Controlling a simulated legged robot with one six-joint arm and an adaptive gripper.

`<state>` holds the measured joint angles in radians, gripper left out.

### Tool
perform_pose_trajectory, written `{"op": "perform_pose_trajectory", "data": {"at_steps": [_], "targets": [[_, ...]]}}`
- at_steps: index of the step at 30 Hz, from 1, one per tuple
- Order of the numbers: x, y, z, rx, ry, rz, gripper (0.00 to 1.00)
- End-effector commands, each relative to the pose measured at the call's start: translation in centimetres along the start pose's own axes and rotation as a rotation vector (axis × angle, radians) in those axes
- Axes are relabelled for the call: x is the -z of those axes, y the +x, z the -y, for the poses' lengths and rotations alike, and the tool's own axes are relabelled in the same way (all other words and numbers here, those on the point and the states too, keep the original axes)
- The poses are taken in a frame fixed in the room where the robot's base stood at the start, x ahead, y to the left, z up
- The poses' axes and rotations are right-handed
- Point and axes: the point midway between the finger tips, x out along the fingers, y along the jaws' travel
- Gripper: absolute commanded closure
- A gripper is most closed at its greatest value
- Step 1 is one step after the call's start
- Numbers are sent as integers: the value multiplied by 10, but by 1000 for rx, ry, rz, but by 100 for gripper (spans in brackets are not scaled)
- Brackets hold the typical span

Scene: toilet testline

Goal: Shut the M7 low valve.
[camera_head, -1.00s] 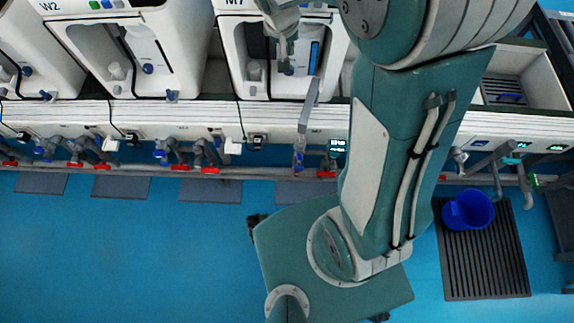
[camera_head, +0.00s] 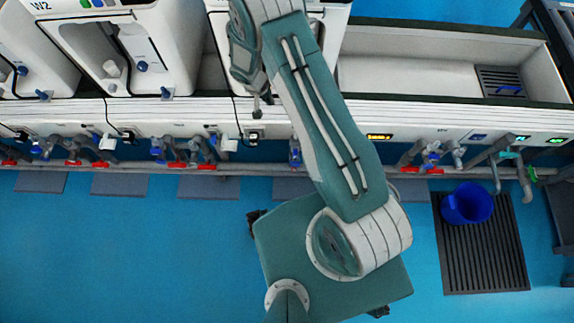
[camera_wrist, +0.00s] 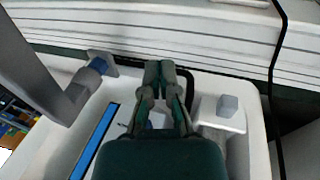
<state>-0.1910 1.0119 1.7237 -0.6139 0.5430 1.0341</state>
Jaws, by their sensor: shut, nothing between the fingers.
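My gripper (camera_wrist: 160,70) is shut and empty in the wrist view, its fingertips together in front of the white ledge. Its fingers lie over the front of a white machine (camera_wrist: 255,150) with a blue strip (camera_wrist: 95,140). In the head view my arm covers much of the central machine and the pipes below it; my gripper (camera_head: 258,106) appears small beside the arm's far end, above the ledge. A blue-handled valve (camera_head: 295,152) shows on the pipes left of my arm. No M7 label is readable, and I cannot tell which valve is the M7 low one.
Red-handled valves (camera_head: 207,167) and pipes run along under the white ledge (camera_head: 60,115). A black socket box (camera_head: 253,135) is on the ledge front. A blue bucket (camera_head: 467,204) stands on a dark grate (camera_head: 485,265) at right. The blue floor is open at left.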

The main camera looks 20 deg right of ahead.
Motion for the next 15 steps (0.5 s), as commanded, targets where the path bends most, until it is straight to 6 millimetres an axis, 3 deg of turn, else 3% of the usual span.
{"op": "perform_pose_trajectory", "data": {"at_steps": [1,6,15], "targets": [[-8,18,7,-10,-5,11,100],[-30,72,24,-33,-2,35,100],[-83,168,40,-65,-3,81,100]]}}
